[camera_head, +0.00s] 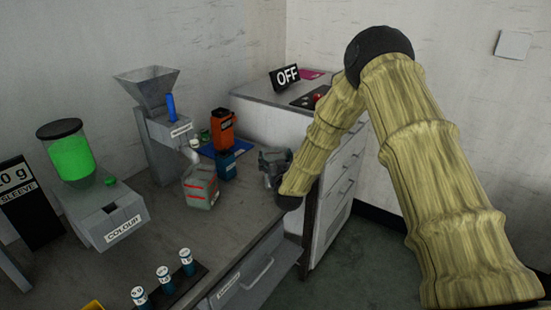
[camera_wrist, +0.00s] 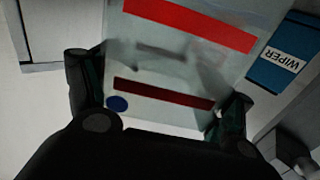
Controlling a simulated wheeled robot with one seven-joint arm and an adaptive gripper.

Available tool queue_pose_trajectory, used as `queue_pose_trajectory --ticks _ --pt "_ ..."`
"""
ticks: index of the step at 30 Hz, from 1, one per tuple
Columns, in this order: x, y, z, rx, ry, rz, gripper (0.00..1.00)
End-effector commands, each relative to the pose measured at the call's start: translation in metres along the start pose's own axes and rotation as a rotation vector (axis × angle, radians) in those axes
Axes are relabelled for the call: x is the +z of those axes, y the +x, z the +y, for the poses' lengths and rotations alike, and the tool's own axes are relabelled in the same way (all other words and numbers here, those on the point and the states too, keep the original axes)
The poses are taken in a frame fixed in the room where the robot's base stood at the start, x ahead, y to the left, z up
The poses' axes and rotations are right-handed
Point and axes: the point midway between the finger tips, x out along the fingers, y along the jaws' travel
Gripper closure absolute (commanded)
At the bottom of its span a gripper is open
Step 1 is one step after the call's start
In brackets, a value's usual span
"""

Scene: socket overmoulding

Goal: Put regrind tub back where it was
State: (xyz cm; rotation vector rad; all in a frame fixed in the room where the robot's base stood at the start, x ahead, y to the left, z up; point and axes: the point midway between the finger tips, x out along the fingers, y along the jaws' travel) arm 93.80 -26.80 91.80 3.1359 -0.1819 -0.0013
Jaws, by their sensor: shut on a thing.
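My gripper (camera_head: 275,167) is in the head view above the right end of the grey bench. In the wrist view its two fingers (camera_wrist: 160,110) are shut on the sides of a pale tub (camera_wrist: 180,58) with red bands and a blue dot, which I take for the regrind tub. The tub's top runs out of that view.
A blue box (camera_head: 226,166) stands behind the striped box; its WIPER label (camera_wrist: 284,61) shows in the wrist view. A white cabinet (camera_head: 268,118) adjoins the bench.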

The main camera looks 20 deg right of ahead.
Motion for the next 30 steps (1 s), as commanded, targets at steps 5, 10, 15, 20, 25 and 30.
queue_pose_trajectory --ticks 5,10,15,20,25,30 --pt "0.004 0.0 0.0 0.0 0.0 0.0 0.7" --pt "0.003 0.0 0.0 0.0 0.0 -0.001 0.0" --pt "0.003 0.0 0.0 0.0 0.0 -0.001 0.0" --pt "0.002 0.0 0.0 0.0 0.0 0.0 0.0" --pt "0.001 -0.006 0.0 0.0 0.0 -0.002 0.0" --pt "0.002 -0.033 0.0 0.0 0.0 -0.003 0.0"
